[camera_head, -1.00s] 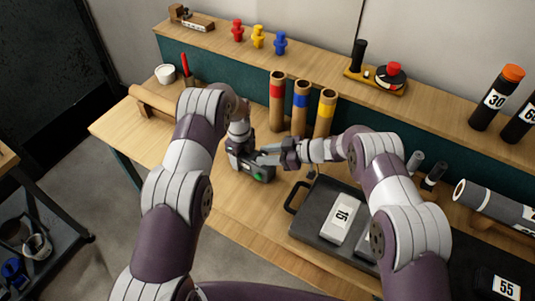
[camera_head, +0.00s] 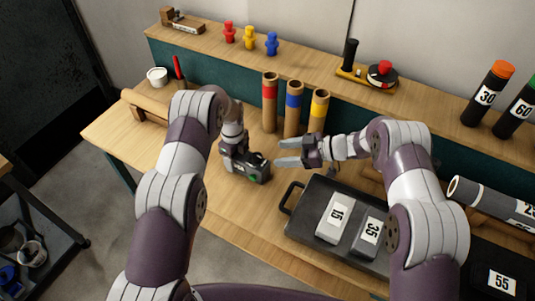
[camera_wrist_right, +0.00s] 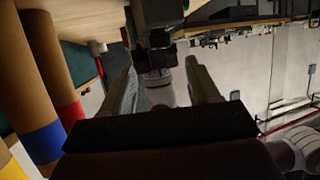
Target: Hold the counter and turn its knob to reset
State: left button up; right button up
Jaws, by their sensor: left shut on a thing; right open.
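The counter (camera_head: 249,170) is a small dark box with a green spot on its front, on the wooden bench left of the tray. My left gripper (camera_head: 232,151) is shut on the counter from behind; its fingertips are mostly hidden. My right gripper (camera_head: 279,154) is open and empty, with its jaws pointing left at the counter's right side and a small gap between them. In the right wrist view, the counter (camera_wrist_right: 160,12) shows at the top, beyond the open fingers (camera_wrist_right: 160,85). The knob cannot be made out clearly.
Three tubes with red, blue and yellow bands (camera_head: 293,108) stand behind my right gripper. A black tray (camera_head: 297,222) holds blocks marked 15 and 35. A wooden roll (camera_head: 146,106) lies at left. The bench front below the counter is clear.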

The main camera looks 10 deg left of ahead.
jog(key=v, duration=0.4)
pick_arm(q)
jog(key=o, duration=1.3)
jog(key=shift+o, duration=0.2)
jog(key=shift+r, duration=0.1)
